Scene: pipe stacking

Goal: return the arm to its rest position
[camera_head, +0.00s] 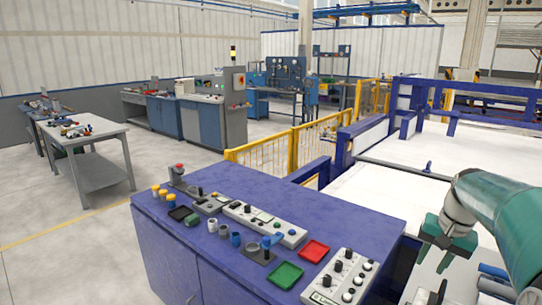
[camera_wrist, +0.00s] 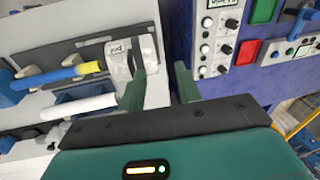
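My gripper (camera_head: 448,240) is at the right of the head view, at the end of my green arm, above a light surface to the right of the purple cabinet. In the wrist view its two green fingers (camera_wrist: 161,88) stand apart with nothing between them, so it is open and empty. To the left in the wrist view, a blue and yellow pipe (camera_wrist: 62,75) and a white pipe (camera_wrist: 78,107) lie on a grey work surface (camera_wrist: 40,38). Bluish pipes (camera_head: 494,272) show below my arm in the head view, partly hidden.
The purple cabinet (camera_head: 180,235) carries control boxes, a red tray (camera_head: 314,251), a green tray (camera_head: 286,275) and several small parts. A yellow fence (camera_head: 270,152) stands behind it.

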